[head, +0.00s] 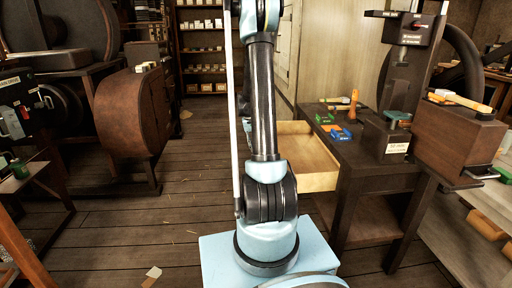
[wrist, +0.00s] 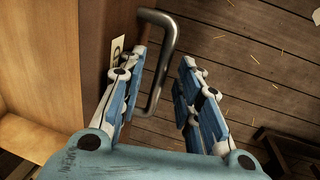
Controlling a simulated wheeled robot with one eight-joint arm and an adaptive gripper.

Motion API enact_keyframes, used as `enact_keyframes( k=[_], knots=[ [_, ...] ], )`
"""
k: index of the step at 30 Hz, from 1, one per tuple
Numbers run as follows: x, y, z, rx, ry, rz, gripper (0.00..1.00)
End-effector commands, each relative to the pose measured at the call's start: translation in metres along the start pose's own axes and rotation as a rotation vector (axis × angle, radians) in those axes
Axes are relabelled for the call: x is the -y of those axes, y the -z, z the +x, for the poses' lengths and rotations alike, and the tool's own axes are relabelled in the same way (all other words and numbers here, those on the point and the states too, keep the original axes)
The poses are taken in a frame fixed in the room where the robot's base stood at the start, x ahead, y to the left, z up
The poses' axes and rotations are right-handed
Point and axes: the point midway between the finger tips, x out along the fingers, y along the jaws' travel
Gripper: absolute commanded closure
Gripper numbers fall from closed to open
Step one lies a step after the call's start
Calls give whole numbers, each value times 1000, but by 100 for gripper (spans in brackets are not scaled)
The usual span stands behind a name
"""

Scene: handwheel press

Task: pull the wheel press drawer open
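The wheel press drawer (head: 312,172) is a pale wooden box that stands out from the left side of the dark press table (head: 352,172), with its inside showing. In the wrist view, its wooden front (wrist: 98,50) is at the left and carries a small pale label (wrist: 117,48). A dark metal bar handle (wrist: 168,55) sticks out from that front. My gripper (wrist: 160,75) is open, its blue and white fingers on either side of the handle. The left finger lies between handle and drawer front; the right finger is clear of the bar. In the head view my arm hides the gripper and handle.
The tabletop holds an orange-handled tool (head: 353,103) and small green and blue blocks (head: 341,134). A dark press column (head: 402,70) and a brown box (head: 455,130) stand to the right. Dark machines (head: 133,110) stand at left. The plank floor (head: 190,190) between is mostly clear.

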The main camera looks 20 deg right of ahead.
Motion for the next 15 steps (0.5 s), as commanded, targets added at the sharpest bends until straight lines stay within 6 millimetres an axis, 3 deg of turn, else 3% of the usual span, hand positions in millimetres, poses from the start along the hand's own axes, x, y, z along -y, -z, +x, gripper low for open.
enact_keyframes(
  k=[8,15],
  knots=[
    [0,0,-8,0,0,-1,69],
    [0,0,-45,0,0,-1,69]
  ],
)
